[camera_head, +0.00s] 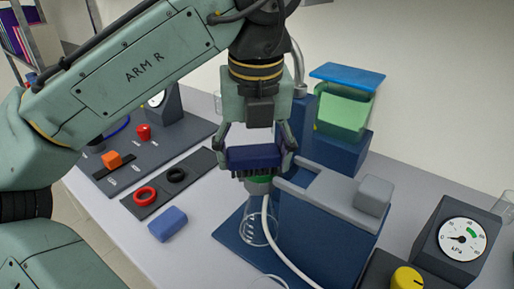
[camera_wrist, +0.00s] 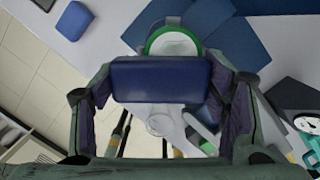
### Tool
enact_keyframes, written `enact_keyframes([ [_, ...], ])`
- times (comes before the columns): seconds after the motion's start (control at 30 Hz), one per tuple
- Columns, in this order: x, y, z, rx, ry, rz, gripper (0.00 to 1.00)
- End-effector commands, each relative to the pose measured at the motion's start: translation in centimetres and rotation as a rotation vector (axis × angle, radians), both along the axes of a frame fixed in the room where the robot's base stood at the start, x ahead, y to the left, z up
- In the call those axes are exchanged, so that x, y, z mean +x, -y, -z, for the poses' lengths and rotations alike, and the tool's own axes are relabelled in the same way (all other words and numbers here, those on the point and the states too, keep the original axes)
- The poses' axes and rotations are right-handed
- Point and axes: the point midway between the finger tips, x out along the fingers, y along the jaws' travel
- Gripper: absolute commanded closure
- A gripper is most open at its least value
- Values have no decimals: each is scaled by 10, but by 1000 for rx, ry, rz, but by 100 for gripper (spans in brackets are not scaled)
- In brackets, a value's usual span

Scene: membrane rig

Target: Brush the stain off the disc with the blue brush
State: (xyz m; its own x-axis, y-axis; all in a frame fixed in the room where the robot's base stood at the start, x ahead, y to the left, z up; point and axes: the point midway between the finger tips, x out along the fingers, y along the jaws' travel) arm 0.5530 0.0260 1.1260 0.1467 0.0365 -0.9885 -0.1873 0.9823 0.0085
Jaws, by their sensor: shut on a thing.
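My gripper (camera_head: 257,155) is shut on the blue brush (camera_head: 254,156), one finger at each end of its block. The dark bristles point down. The brush is just above the green-rimmed top (camera_head: 260,184) of the glass flask assembly; I cannot tell whether the bristles touch it. In the wrist view, the brush (camera_wrist: 161,80) covers the near part of a round, pale disc (camera_wrist: 174,44) with a green rim. No stain can be made out on the part that shows.
A blue block (camera_head: 168,224) lies on the table at left. A dark tray (camera_head: 158,184) holds a red ring and a black ring. A blue stand with a grey arm (camera_head: 330,184) is close on the right of the flask (camera_head: 257,225). A white hose (camera_head: 277,245) and gauge (camera_head: 463,240) are at right.

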Motion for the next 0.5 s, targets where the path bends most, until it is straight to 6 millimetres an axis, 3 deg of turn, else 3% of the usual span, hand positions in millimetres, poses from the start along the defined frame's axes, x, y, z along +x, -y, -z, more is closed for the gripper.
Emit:
enact_keyframes([
  [0.17,1,0,-1,0,1,-2,77],
  [0.5,1,1,-33,0,4,-4,77],
])
